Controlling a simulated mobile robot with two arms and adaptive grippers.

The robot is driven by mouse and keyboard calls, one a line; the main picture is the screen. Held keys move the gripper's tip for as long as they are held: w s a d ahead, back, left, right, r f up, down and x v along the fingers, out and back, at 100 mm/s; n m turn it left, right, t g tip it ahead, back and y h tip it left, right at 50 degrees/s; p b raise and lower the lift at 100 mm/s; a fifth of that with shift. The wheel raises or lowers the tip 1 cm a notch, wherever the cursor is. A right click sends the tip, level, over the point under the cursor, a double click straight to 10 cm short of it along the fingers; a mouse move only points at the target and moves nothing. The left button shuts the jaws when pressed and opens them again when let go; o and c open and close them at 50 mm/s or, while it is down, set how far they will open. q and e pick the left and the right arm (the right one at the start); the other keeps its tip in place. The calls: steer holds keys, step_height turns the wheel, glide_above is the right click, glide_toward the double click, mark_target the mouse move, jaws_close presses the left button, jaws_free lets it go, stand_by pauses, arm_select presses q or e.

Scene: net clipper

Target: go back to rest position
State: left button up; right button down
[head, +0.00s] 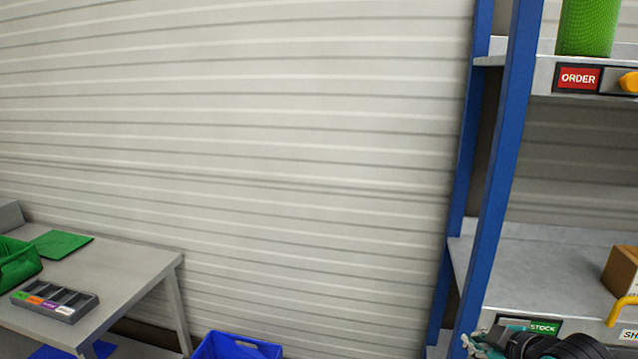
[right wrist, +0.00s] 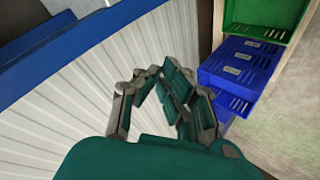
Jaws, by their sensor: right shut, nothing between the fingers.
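My right gripper (head: 478,346) shows at the bottom right of the head view, in front of the lower part of the blue shelf rack (head: 502,170). In the right wrist view my right gripper (right wrist: 157,75) is shut and empty, with its teal and grey fingers drawn together. The corrugated light wall panel lies behind it there. My left gripper is in neither view.
A grey table (head: 130,272) at the left holds a green bin (head: 14,266), a green mat (head: 62,244) and a grey divided tray (head: 56,302). A blue crate (head: 237,347) stands low in the middle. The rack holds a green mesh cylinder (head: 588,28) and a cardboard box (head: 622,270).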

steer(key=s+a+f+m+g, duration=0.3)
steer(key=s+a+f+m, duration=0.15)
steer(key=s+f, duration=0.85)
steer(key=s+a+f+m+g+h, duration=0.1)
steer(key=s+a+f+m+g, duration=0.1)
steer(key=s+f, duration=0.35)
steer(key=s+a+f+m+g, duration=0.2)
steer(key=s, duration=0.7)
step_height(320, 180, down, 30)
steer(key=s+g+b, duration=0.1)
steer(key=s+b, duration=0.1)
steer(key=s, duration=0.1)
steer(key=s+d+f+g+b, duration=0.1)
steer(key=s+d+f, duration=0.2)
steer(key=s+f, duration=1.2)
steer(key=shift+f+b, duration=0.35)
steer(key=shift+f, duration=0.1)
